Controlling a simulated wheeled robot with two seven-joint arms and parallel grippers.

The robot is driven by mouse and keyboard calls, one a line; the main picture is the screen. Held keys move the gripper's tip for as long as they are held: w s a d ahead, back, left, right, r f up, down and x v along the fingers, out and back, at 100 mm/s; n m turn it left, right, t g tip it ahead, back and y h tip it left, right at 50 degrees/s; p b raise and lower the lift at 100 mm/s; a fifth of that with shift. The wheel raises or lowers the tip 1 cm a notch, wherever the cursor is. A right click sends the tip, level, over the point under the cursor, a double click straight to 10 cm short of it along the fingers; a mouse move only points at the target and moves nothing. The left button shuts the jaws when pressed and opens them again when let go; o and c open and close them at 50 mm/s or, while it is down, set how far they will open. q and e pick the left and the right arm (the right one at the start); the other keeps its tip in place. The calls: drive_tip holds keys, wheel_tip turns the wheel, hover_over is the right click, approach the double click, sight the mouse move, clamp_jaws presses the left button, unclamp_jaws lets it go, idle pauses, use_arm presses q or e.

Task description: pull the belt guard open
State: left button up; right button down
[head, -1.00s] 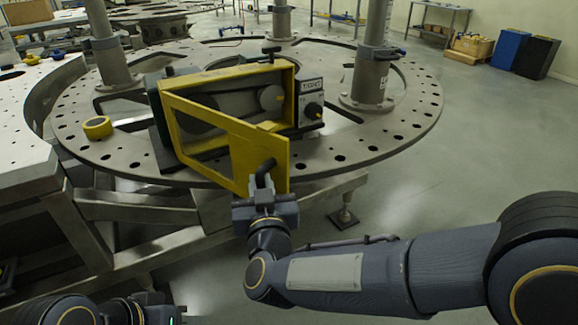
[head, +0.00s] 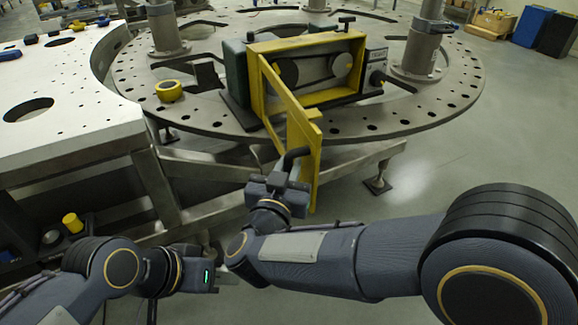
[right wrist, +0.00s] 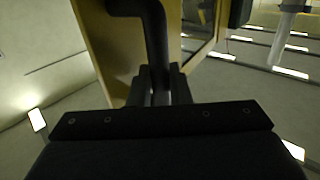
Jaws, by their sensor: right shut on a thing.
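The yellow belt guard (head: 303,145) is a framed door hinged at the left side of a yellow housing (head: 300,42). It stands swung well out toward me, and the belt and two pulleys (head: 341,65) show behind it. My right gripper (head: 285,178) is shut on the guard's black handle (head: 297,157) at its free end. In the right wrist view the fingers close around the black handle (right wrist: 155,50), beside the yellow panel (right wrist: 120,55). My left gripper (head: 215,281) is low at the bottom, away from the guard; its finger gap is unclear.
The housing sits on a round perforated plate (head: 215,125) with grey posts (head: 420,45). A yellow tape roll (head: 169,90) lies left of it. A perforated metal table (head: 80,120) is at left. Open floor (head: 460,140) lies to the right.

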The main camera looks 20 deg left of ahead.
drive_tip(key=shift+r, duration=0.25)
drive_tip(key=c, duration=1.7)
unclamp_jaws()
drive_tip(key=o, duration=0.3)
drive_tip(key=shift+w+a+f, duration=0.1)
drive_tip(key=shift+w+f, duration=0.05)
drive_tip(key=s, duration=0.8)
drive_tip(key=shift+b, duration=0.3)
